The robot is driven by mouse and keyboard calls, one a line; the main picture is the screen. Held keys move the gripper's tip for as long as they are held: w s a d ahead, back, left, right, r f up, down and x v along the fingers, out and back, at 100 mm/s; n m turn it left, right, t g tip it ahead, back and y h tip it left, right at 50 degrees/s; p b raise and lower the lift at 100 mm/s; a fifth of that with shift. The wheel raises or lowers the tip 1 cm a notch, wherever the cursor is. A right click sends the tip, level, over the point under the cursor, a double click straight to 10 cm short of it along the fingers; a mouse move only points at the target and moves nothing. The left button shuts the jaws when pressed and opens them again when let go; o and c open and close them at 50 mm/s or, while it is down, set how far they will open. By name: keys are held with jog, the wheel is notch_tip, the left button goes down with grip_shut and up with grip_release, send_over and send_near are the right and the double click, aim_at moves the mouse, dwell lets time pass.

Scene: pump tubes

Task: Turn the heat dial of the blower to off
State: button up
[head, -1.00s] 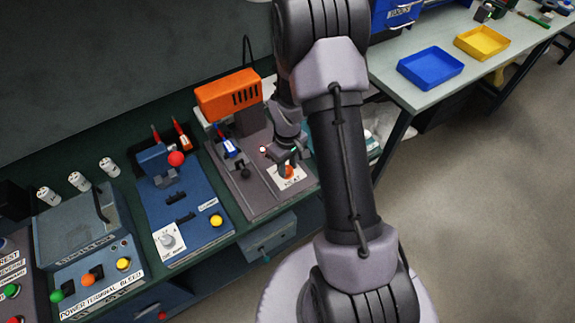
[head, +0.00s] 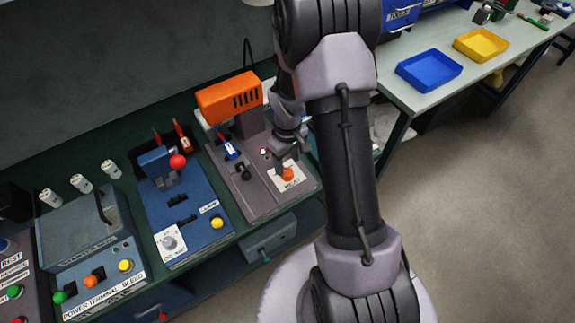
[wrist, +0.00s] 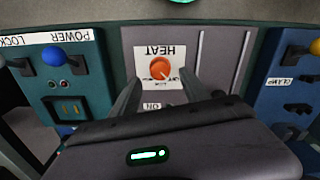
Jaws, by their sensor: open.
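The blower has an orange housing (head: 228,97) on a grey base (head: 252,205) on the dark green bench. Its heat dial (head: 288,174) is an orange knob on a white plate near the front right of that base. In the wrist view the dial (wrist: 161,71) sits on the plate marked HEAT (wrist: 143,50), which reads upside down. A pale mark shows on the knob, but the small setting words are too blurred to read. My gripper (wrist: 162,78) is open, its fingers either side of the dial in the picture and apart from it. In the head view my gripper (head: 286,158) is just above the dial.
A blue clamp station (head: 185,215) is farther left.

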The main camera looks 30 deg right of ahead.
aim_at(287, 172)
notch_tip(287, 172, up, 14)
jog(key=p, duration=0.3)
jog(key=shift+f, duration=0.25)
